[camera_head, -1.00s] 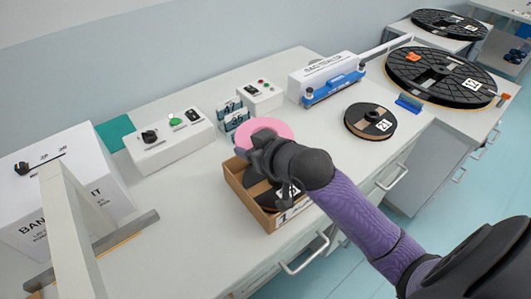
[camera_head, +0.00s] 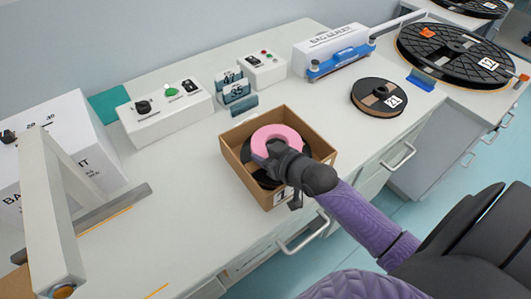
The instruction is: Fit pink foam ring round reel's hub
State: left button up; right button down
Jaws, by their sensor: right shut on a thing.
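The pink foam ring (camera_head: 276,130) is held by my right gripper (camera_head: 276,152), which is shut on its near side. The ring is over the open cardboard box (camera_head: 234,163), roughly above its middle. A dark reel (camera_head: 262,180) lies inside the box, partly showing around the ring and gripper. Its hub is hidden by the ring and gripper, so I cannot tell whether the ring touches it. A second small dark reel with a 24 label (camera_head: 378,97) lies flat on the table to the right. My left gripper is not in view.
Numbered cards (camera_head: 236,93) and a white control box (camera_head: 172,112) stand behind the cardboard box. A blue-and-white bag sealer (camera_head: 338,54) is at the back. A large black reel (camera_head: 452,52) lies at right. A pale frame (camera_head: 45,200) stands at left.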

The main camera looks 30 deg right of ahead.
jog(key=shift+f, duration=0.5)
jog(key=shift+c, duration=1.2)
grip_release()
jog(key=shift+r, duration=0.1)
jog(key=shift+r, duration=0.4)
jog(key=p+v, duration=0.4)
jog(key=v, duration=0.8)
jog(key=shift+r, duration=0.15)
